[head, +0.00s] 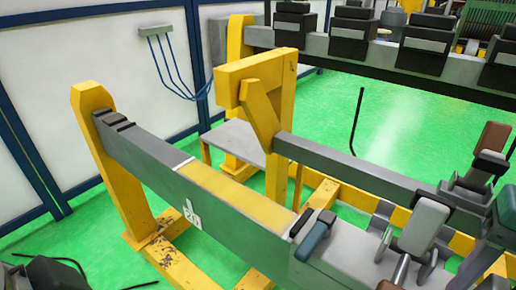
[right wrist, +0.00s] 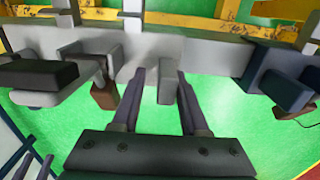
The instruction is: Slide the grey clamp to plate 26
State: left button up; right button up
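A grey clamp (head: 421,226) with a pale upright block stands on the beam at the right of the head view. In the right wrist view, a pale grey upright block (right wrist: 166,82) stands by the fingertips of my right gripper (right wrist: 157,78). The fingers are apart with green floor showing between them, so it is open; whether they touch the block is unclear. A white number mark (head: 192,214) on the long grey beam (head: 240,235) looks like 20. I cannot make out a 26. My left gripper does not show clearly in either view.
Yellow posts (head: 110,160) carry the beam. A second beam (head: 350,170) with further clamps runs behind it. Dark blue-grey blocks (head: 314,236) sit on the near beam, left of the grey clamp. A dark block (right wrist: 36,74) is left of my right gripper. Green floor (head: 400,120) lies open between the beams.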

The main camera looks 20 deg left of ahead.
aim_at(404, 262)
jog(key=a, duration=0.2)
jog(key=w+a+b, duration=0.1)
jog(key=a, duration=0.1)
jog(key=shift+f, duration=0.1)
jog(key=a+b, duration=0.1)
jog(key=a, duration=0.1)
jog(key=a+b, duration=0.2)
jog(key=shift+w, duration=0.4)
jog(key=shift+w+a, duration=0.1)
jog(key=shift+a, duration=0.3)
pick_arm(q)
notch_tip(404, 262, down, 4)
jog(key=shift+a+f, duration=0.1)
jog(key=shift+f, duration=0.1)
